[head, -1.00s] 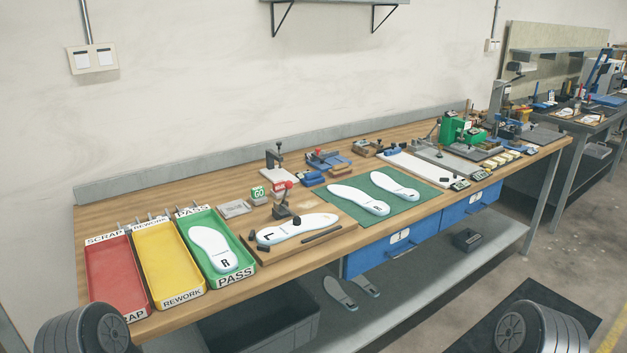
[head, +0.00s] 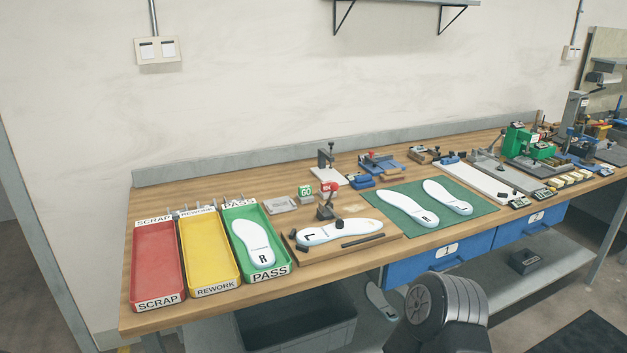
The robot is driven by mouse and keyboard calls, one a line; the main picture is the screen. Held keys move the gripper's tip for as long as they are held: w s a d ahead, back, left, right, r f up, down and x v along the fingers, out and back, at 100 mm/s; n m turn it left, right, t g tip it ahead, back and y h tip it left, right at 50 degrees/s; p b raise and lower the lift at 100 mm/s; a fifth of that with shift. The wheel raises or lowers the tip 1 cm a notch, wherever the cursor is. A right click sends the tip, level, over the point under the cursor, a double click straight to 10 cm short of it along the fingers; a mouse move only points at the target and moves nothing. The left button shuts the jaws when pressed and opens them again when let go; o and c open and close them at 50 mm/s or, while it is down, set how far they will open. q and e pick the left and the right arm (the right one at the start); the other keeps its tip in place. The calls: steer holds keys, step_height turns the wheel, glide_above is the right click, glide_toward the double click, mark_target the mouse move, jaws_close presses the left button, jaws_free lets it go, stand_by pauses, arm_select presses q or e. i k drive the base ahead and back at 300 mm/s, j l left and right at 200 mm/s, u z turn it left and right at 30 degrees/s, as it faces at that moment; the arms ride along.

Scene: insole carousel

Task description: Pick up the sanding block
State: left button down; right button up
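I cannot tell for sure which small item is the sanding block. Candidates are small blocks along the back of the wooden workbench (head: 160,203): a brown and dark block (head: 420,155), a blue block (head: 361,181) and another blue block with a dark top (head: 449,161). All rest on the bench, and nothing of mine touches them. Neither of my grippers is in the head view. Only a dark rounded link of my arm shows at the bottom, in front of the bench.
At the left end stand a red SCRAP tray (head: 158,262), a yellow REWORK tray (head: 208,250) and a green PASS tray (head: 276,240) holding an R insole (head: 252,240). A wooden fixture (head: 375,245) bears an L insole. Two insoles lie on a green mat (head: 480,208).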

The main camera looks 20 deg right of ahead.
mark_target(366, 182)
steer(key=l+u, duration=0.25)
steer(key=l, duration=0.3)
steer(key=k+l+u, duration=0.1)
steer(key=l+u, duration=0.2)
steer(key=l, duration=0.3)
steer(key=k+l+u, duration=0.1)
steer(key=l+u, duration=0.15)
steer(key=l, duration=0.3)
steer(key=k+l, duration=0.1)
steer(key=l, duration=0.35)
steer(key=k+l, duration=0.1)
steer(key=l, duration=0.35)
